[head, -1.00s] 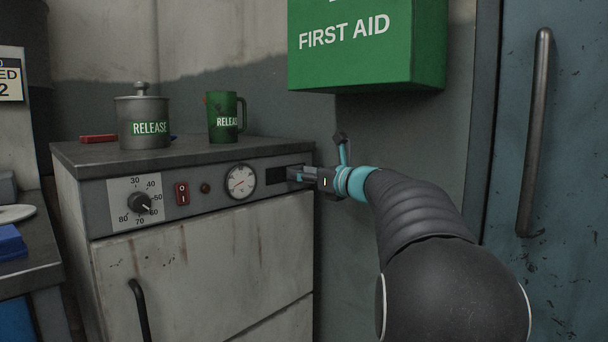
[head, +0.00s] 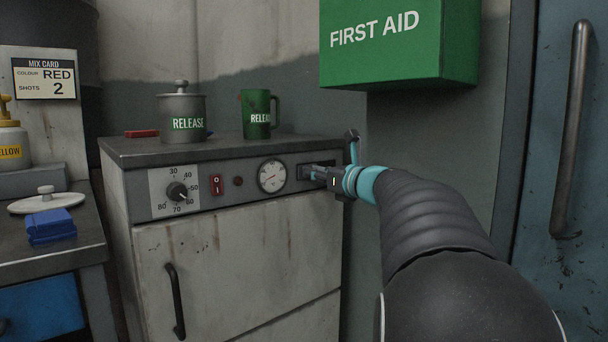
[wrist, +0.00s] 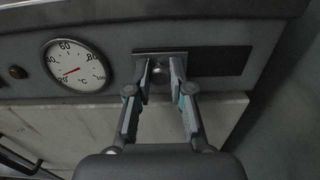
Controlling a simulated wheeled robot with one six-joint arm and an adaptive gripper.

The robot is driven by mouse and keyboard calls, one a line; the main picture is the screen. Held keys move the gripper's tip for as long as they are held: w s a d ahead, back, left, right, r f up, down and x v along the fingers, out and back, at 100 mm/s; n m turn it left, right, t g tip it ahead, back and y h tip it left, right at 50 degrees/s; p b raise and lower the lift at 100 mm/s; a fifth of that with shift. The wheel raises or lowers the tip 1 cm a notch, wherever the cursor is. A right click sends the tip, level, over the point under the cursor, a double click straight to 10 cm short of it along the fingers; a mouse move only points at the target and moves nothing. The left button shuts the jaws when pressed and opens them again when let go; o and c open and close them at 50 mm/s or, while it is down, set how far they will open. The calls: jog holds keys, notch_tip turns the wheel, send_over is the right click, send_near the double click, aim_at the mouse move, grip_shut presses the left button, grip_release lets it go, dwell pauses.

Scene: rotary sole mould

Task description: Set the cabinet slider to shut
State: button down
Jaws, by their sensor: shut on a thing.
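The cabinet (head: 235,260) is a worn pale unit with a grey front panel. Its slider (wrist: 159,72), a small knob on a grey plate, sits at the left end of a dark slot (wrist: 218,62) in that panel. The bare slot stretches to the right of the plate. My gripper (wrist: 161,77) has one finger on each side of the knob and is shut on it. In the head view my gripper (head: 318,172) reaches the slot from the right and hides part of it.
A round gauge (head: 272,176), a red switch (head: 217,185) and a dial (head: 177,191) are left of the slot. A grey pot (head: 182,112) and green mug (head: 257,118) stand on the cabinet top. A green first-aid box (head: 385,45) hangs above my arm.

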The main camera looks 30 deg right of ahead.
jog(key=shift+a, duration=0.2)
jog(key=c, duration=1)
grip_release()
jog(key=shift+a, duration=0.15)
jog(key=shift+d, duration=0.2)
jog(key=s, duration=0.4)
jog(key=s+d, duration=0.1)
jog(key=s, duration=0.3)
jog(key=s+d, duration=0.1)
jog(key=s, duration=0.3)
